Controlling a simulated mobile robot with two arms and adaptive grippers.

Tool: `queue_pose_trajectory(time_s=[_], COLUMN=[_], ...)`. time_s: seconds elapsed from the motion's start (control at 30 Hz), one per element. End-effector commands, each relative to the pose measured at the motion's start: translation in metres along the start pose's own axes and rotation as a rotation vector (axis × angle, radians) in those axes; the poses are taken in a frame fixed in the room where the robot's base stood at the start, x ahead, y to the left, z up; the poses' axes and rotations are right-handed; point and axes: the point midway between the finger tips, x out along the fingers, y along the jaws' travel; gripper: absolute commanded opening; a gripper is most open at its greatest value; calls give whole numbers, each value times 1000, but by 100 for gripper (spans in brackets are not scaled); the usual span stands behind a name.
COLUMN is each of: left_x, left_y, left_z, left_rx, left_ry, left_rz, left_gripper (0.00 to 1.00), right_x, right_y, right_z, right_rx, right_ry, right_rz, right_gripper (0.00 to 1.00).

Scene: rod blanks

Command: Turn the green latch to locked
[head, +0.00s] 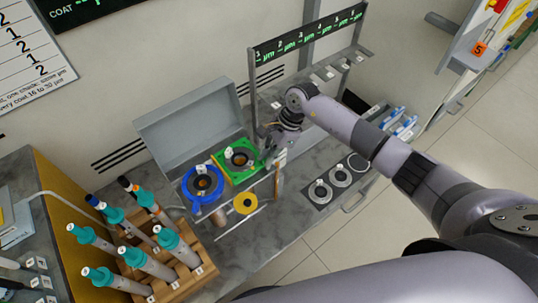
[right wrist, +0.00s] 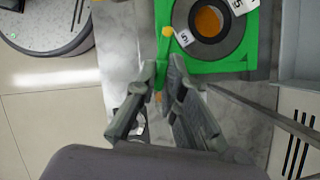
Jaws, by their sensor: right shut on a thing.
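A square green fixture (head: 229,175) with a dark ring and an orange-brown centre sits on the bench in front of the open grey lid. It also shows at the top of the right wrist view (right wrist: 250,45). My right gripper (head: 268,142) is at the right side of this fixture. In the right wrist view my right gripper (right wrist: 168,62) is shut on the narrow green latch (right wrist: 164,47) at the fixture's edge. The fingers hide most of the latch, so its exact angle is hard to tell. My left gripper is not in view.
A blue round fixture (head: 188,187) stands left of the green one. A yellow ring (head: 245,203) lies in front. A wooden rack (head: 180,285) of teal-handled tools is at the lower left. Several grey discs (head: 320,192) lie to the right. A sign frame (head: 251,75) rises behind.

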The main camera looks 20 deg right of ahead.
Motion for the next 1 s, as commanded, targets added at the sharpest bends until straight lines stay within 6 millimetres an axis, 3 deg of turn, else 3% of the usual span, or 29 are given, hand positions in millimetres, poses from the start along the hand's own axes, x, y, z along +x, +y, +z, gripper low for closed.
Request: queue_pose_trajectory(time_s=[0.47,1.0], left_x=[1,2], left_y=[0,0], left_z=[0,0], left_rx=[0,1], left_ry=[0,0], left_rz=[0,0], left_gripper=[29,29], right_x=[0,0], right_y=[0,3], right_z=[0,0], right_rx=[31,359], right_ry=[0,-1], right_rz=[-15,-150], right_gripper=[0,0])
